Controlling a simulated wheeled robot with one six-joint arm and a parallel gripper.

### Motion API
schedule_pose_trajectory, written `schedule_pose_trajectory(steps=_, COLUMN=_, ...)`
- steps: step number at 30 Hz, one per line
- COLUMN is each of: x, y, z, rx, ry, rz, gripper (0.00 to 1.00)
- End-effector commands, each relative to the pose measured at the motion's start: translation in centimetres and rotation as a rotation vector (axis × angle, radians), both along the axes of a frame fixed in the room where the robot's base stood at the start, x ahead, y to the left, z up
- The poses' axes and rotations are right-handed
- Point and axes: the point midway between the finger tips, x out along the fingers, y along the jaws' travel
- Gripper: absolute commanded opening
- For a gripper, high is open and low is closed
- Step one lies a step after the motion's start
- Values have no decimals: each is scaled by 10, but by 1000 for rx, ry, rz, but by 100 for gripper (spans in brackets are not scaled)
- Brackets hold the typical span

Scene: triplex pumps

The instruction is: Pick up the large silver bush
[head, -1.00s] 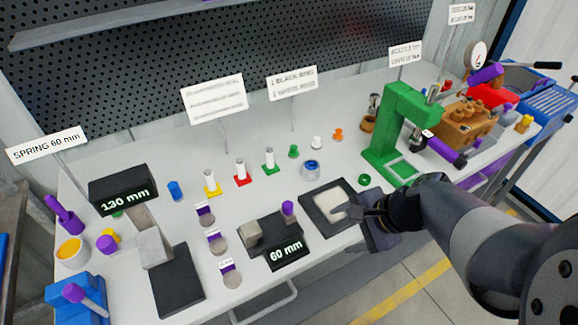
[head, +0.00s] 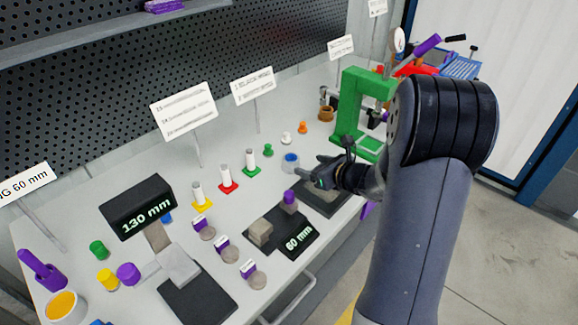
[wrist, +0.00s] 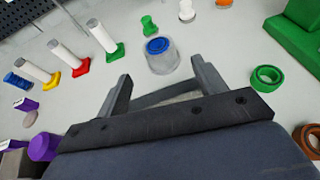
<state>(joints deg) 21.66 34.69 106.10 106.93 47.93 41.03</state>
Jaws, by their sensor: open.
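A silver-grey cylinder with a blue ring or top (head: 291,166) stands on the white bench, left of the green press. It looks like the silver bush, though I cannot tell whether the blue part is separate. In the wrist view the silver-grey cylinder (wrist: 163,64) stands upright just beyond the fingertips, roughly centred between them. My gripper (head: 312,178) is open and empty, low over the bench and close to the cylinder. In the wrist view my gripper's fingers (wrist: 160,76) are spread wide, and I see no contact with the cylinder.
A green press (head: 345,125) stands behind and right. A green ring (wrist: 267,76) lies right of my fingers. White posts on yellow, red and green (wrist: 103,36) bases stand left. A dark tray (head: 322,200) lies beneath my gripper. The "60 mm" block (head: 299,238) is in front.

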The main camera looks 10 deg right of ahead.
Motion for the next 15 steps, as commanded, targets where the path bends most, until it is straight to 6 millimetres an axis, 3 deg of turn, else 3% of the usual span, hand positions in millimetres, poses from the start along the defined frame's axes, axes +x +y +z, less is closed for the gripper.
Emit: schedule_pose_trajectory(steps=15, x=46, y=27, z=-20, rx=-2, ry=1, rz=4, gripper=66)
